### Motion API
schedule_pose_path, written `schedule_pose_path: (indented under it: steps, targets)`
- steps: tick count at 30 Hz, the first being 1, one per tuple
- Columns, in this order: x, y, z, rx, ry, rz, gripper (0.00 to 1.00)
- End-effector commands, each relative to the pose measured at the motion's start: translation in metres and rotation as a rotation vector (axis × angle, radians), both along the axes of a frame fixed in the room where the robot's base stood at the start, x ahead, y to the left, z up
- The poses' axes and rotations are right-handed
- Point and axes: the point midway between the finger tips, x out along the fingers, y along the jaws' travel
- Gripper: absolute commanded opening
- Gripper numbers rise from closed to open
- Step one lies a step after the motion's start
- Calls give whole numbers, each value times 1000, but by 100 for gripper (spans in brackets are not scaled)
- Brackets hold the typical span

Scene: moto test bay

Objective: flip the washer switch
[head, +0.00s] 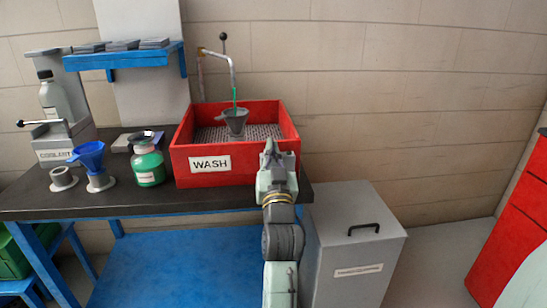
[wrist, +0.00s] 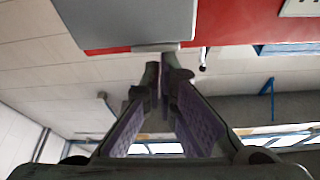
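A lever with a black ball (head: 223,37) stands upright on the metal spout pipe (head: 218,53) behind the red WASH basin (head: 282,158). No other washer switch is marked in view. A green stream runs from the spout into a dark grey funnel (head: 235,121) in the basin. My gripper (head: 270,143) is in front of the basin's right front corner, apart from the lever. In the wrist view, its fingers (wrist: 161,68) converge with tips close together and nothing between them. A black-tipped lever (wrist: 203,68) shows beyond the red basin wall (wrist: 225,58), right of the fingertips.
A coolant stand (head: 60,142), blue funnel (head: 90,156) and green jar (head: 148,165) stand left on the dark bench (head: 120,201). A blue shelf (head: 125,56) hangs above. A grey cabinet (head: 355,245) stands right of the bench. The wall side right of the basin is clear.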

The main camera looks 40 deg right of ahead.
Motion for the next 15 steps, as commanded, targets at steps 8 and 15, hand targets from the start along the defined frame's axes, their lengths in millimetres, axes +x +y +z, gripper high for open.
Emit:
schedule_pose_path:
  steps: [8, 15]
  targets:
    - [3, 2, -13, -155, 108, 0, 0]
    - [6, 4, -12, -200, 143, 2, 0]
